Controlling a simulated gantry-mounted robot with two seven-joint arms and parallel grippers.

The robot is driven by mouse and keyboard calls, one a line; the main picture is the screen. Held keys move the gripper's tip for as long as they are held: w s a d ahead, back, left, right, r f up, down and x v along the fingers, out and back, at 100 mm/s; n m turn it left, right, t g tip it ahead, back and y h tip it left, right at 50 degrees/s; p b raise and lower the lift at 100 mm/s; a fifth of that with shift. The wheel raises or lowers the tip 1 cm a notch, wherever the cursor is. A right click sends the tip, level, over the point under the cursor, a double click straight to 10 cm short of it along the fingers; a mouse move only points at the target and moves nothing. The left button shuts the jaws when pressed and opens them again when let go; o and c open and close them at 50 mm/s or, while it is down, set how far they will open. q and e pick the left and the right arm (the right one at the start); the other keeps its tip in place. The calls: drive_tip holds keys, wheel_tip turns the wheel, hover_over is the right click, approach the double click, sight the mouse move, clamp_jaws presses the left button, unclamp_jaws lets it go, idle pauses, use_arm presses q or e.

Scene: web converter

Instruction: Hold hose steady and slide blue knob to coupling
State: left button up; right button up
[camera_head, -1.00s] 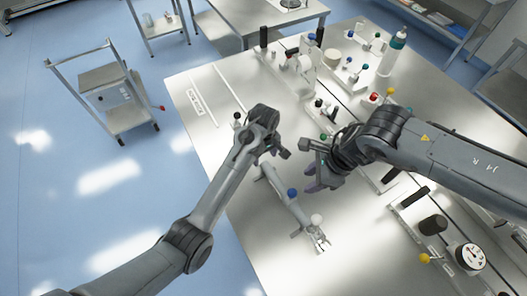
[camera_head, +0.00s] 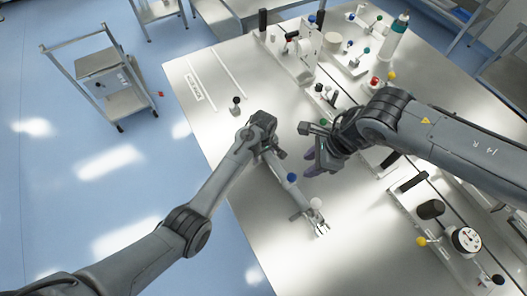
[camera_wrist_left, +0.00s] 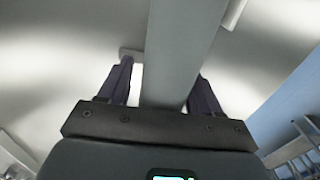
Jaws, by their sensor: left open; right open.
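The hose, a long grey tube (camera_head: 283,190), lies on the steel table, with a blue knob (camera_head: 291,178) partway along it. Near its front end are a white knob (camera_head: 316,203) and a small metal fitting; I cannot tell whether this is the coupling. My left gripper (camera_head: 268,154) is open at the hose's far end. In the left wrist view, the grey tube (camera_wrist_left: 178,50) runs between the two open, dark fingers (camera_wrist_left: 160,88), without a visible grip. My right gripper (camera_head: 307,148) is open and empty, to the right of the left one and just above the blue knob in the picture.
Several fixtures with coloured knobs line the table's right side, including a gauge (camera_head: 468,240) and a black cylinder (camera_head: 431,209). The table's left edge is close to my left arm. A cart (camera_head: 108,85) stands on the floor.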

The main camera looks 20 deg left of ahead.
use_arm(q)
clamp_jaws()
